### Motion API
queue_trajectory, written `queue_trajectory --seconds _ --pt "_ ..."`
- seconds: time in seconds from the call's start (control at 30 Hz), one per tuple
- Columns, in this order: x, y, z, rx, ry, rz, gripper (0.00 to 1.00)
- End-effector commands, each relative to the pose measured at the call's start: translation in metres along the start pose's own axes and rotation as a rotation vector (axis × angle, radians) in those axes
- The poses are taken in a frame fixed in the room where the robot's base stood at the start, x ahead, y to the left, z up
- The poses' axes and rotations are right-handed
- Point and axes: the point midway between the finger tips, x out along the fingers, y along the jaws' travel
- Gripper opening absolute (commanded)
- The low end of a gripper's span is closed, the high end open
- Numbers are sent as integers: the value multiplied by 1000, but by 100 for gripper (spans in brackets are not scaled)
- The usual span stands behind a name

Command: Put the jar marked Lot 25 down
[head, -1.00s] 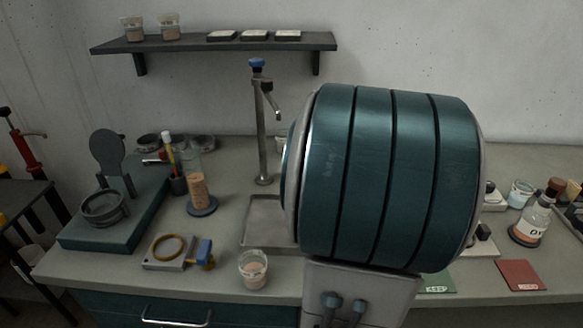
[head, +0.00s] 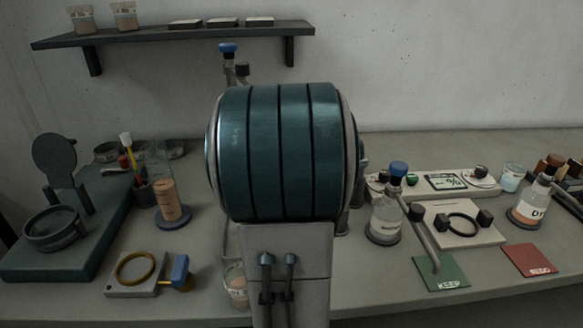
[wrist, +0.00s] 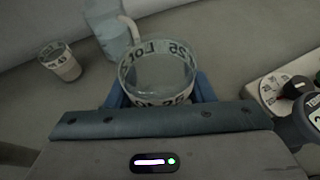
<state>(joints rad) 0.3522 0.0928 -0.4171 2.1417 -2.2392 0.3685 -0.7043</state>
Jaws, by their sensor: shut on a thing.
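The jar marked Lot 25 (wrist: 157,98) is a clear, open-topped round jar with dark lettering on its band, seen from above in the wrist view. My gripper (wrist: 160,88) is shut on it, with a blue finger on each side. The lettering on the far side shows mirrored through the glass. The counter (wrist: 235,65) shows around the jar, but I cannot tell whether the jar's base touches it. In the head view my own arm hides the gripper and this jar.
A green KEEP card (head: 440,275) and red card (head: 528,260) lie front right. Bottles (head: 386,218) (head: 532,207) and a ring fixture (head: 462,226) stand nearby. Another jar (head: 236,287) is partly behind my arm. A small labelled jar (wrist: 60,62) shows in the wrist view.

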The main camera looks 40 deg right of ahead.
Motion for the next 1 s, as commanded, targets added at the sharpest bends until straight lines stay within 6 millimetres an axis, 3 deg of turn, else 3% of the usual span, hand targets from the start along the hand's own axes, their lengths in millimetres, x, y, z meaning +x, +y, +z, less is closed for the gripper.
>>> queue_trajectory --seconds 0.1,0.3,0.43,0.7,1.0 --pt "12 26 -12 -5 2 2 20" --pt "24 52 -24 -1 0 2 20" --pt "27 56 -29 -1 0 1 20" --pt "40 56 -62 -2 0 2 20" --pt "40 57 -63 -1 -1 4 20"
